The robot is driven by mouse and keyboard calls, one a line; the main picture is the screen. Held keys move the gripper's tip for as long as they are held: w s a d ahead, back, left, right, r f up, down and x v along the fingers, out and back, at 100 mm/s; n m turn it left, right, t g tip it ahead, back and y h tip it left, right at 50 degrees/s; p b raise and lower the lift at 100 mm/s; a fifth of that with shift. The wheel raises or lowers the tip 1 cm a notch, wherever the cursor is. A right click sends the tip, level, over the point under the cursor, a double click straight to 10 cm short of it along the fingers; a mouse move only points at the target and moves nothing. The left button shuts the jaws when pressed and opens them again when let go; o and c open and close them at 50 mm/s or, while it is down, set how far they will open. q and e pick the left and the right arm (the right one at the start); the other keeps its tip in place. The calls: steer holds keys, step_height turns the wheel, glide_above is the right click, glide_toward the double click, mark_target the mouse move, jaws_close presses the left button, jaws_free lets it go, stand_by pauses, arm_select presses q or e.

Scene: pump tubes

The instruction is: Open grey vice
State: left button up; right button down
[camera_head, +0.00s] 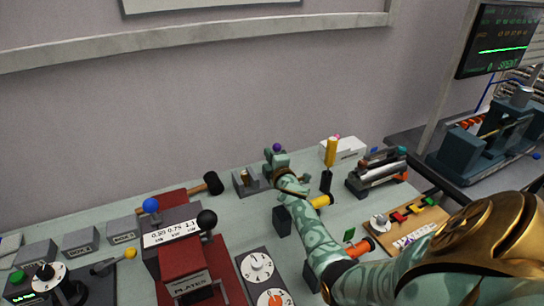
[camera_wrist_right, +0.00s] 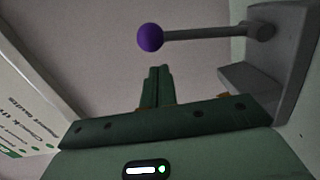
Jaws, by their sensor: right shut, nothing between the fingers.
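The grey vice (camera_head: 246,182) stands toward the back of the bench, left of my right gripper. In the right wrist view a grey body (camera_wrist_right: 283,55) at the right edge carries a thin rod ending in a purple ball (camera_wrist_right: 150,38). The ball (camera_head: 277,147) also shows in the head view just above my right gripper (camera_head: 274,163). In the right wrist view the right gripper (camera_wrist_right: 158,85) has its green fingers together and empty, below the ball and apart from it in the picture. My arm hides part of the area around the vice. My left gripper is out of view.
A black mallet (camera_head: 213,182) lies left of the vice. A yellow bottle (camera_head: 331,152) and a metal roller device (camera_head: 378,172) stand right. A red press (camera_head: 186,270) and a dial panel (camera_head: 258,268) are nearer. A white labelled box (camera_head: 343,148) stands at the back.

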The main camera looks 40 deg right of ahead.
steer(key=shift+s+d, duration=0.1)
steer(key=shift+d, duration=0.4)
steer(key=shift+d, duration=0.15)
steer(key=shift+s+d+m, duration=0.1)
steer(key=shift+d+m, duration=0.15)
steer(key=shift+m, duration=0.15)
steer(key=shift+s+d+f+m+p, duration=0.2)
steer(key=shift+s+d+m+p, duration=0.05)
steer(key=shift+d+m, duration=0.55)
steer(key=shift+s+d+f+m+p, duration=0.2)
steer(key=shift+s+d+f+m, duration=0.05)
steer(key=shift+d+m, duration=0.55)
steer(key=shift+s+d+f+m+p, duration=0.25)
steer(key=shift+d+m, duration=0.45)
steer(key=shift+m, duration=0.2)
